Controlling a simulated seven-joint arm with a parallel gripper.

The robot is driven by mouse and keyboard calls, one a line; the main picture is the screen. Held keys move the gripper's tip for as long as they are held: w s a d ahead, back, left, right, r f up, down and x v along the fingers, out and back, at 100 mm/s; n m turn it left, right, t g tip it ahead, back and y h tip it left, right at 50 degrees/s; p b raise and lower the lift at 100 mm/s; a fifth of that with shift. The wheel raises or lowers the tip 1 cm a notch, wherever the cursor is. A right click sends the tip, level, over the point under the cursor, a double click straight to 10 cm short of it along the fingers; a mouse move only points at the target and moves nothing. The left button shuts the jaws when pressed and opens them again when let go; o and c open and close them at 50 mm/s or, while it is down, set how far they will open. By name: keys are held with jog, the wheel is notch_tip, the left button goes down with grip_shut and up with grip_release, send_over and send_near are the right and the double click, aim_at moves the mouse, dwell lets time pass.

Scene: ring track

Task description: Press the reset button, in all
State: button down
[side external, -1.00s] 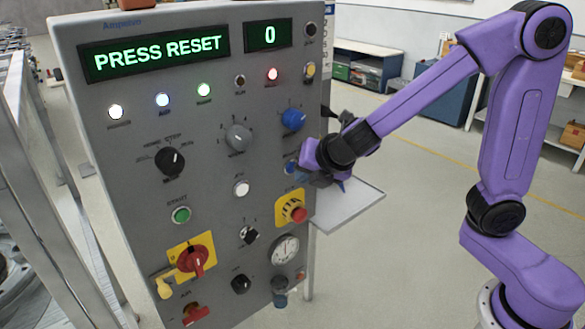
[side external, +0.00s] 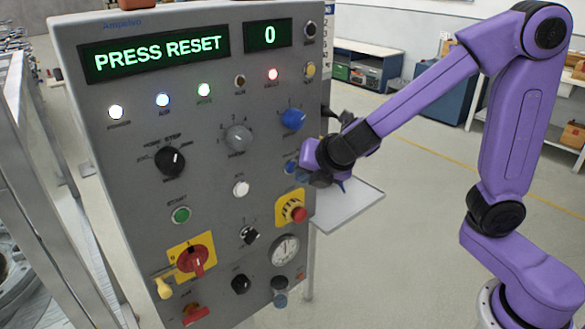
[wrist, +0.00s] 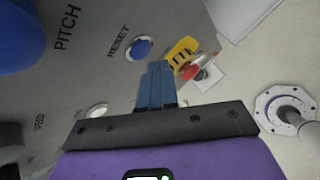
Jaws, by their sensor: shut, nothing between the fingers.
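The blue reset button (wrist: 140,46), labelled RESET, sits on the grey panel. In the side external view the blue button (side external: 291,167) is just left of my gripper (side external: 308,176). In the wrist view my gripper (wrist: 156,66) is shut and empty, with its blue fingers together. Their tips lie just below and right of the button's cap in that picture. I cannot tell whether they touch the panel or the button. The display (side external: 160,52) on the panel reads PRESS RESET, and the smaller display (side external: 268,34) reads 0.
A red emergency button on a yellow plate (side external: 290,208) sits below the reset button. A blue knob (side external: 293,119) is above it and a white button (side external: 241,188) to its left. A grey shelf (side external: 350,205) juts out at the panel's right. Free room lies right of the panel.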

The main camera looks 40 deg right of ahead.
jog(key=shift+w, duration=0.1)
dwell(0.7)
jog(key=shift+w, duration=0.35)
jog(key=shift+w, duration=0.4)
dwell(0.7)
jog(key=shift+s, duration=0.85)
jog(key=s, duration=0.5)
dwell(0.6)
jog(key=shift+d, duration=0.1)
dwell(0.4)
